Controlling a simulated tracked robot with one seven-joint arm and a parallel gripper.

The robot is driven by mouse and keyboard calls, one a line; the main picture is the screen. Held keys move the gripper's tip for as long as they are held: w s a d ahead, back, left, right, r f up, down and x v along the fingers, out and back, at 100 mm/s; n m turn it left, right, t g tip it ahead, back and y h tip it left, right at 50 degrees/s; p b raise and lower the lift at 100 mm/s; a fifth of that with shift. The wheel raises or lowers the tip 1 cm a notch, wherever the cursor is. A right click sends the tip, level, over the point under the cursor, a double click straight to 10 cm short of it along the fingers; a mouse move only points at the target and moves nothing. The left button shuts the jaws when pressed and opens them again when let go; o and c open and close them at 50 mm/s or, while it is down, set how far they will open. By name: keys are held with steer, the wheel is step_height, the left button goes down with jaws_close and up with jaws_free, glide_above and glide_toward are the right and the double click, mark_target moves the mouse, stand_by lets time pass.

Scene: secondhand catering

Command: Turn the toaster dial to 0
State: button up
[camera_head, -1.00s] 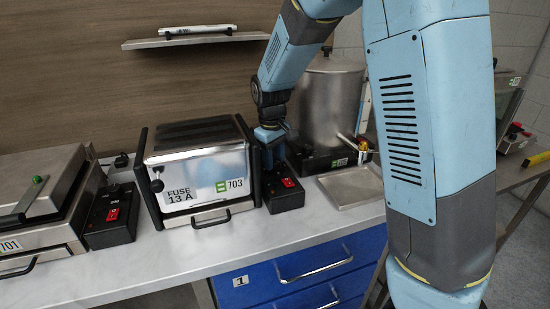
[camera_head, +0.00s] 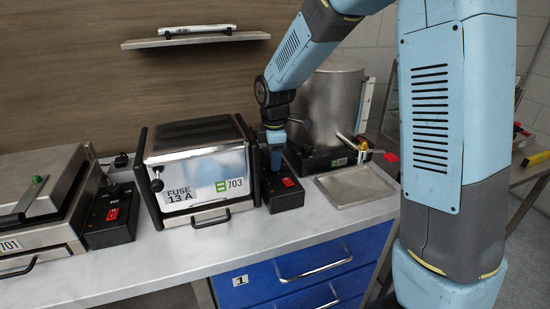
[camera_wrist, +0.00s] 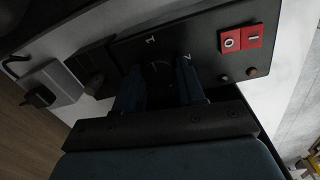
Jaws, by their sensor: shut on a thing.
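The toaster (camera_head: 195,170) is a steel box with black side panels, marked 703 and FUSE 13 A. A black control box (camera_head: 285,197) with a red switch stands against its right side. My gripper (camera_head: 275,160) points down at the back part of this control box. In the wrist view the two blue fingers of my gripper (camera_wrist: 160,80) are shut on the dark dial (camera_wrist: 157,70). White marks 1 and 2 show on the panel (camera_wrist: 205,50) beyond the dial. The dial's pointer is too dark to read. No 0 mark shows near the dial.
Red 0 and I switches (camera_wrist: 241,39) are on the same panel. A steel pot (camera_head: 327,100) stands behind, and a flat metal tray (camera_head: 355,186) lies to the right. Another appliance (camera_head: 38,205) with its own control box (camera_head: 110,215) is at left.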

steer(key=n, duration=0.4)
steer(key=shift+w+d+n, duration=0.15)
steer(key=shift+d+n, duration=0.1)
steer(key=shift+n, duration=0.05)
steer(key=n, duration=0.4)
steer(key=shift+n, duration=0.3)
steer(key=n, duration=0.4)
steer(key=shift+w+r+y, duration=0.1)
steer(key=shift+y, duration=0.2)
steer(key=shift+a+n+g, duration=0.1)
steer(key=shift+n+g, duration=0.2)
steer(key=shift+n, duration=1.8)
steer(key=o, duration=1.1)
steer(key=shift+c, duration=0.2)
step_height(320, 180, up, 14)
steer(key=shift+d+f, duration=0.25)
steer(key=shift+d, duration=0.15)
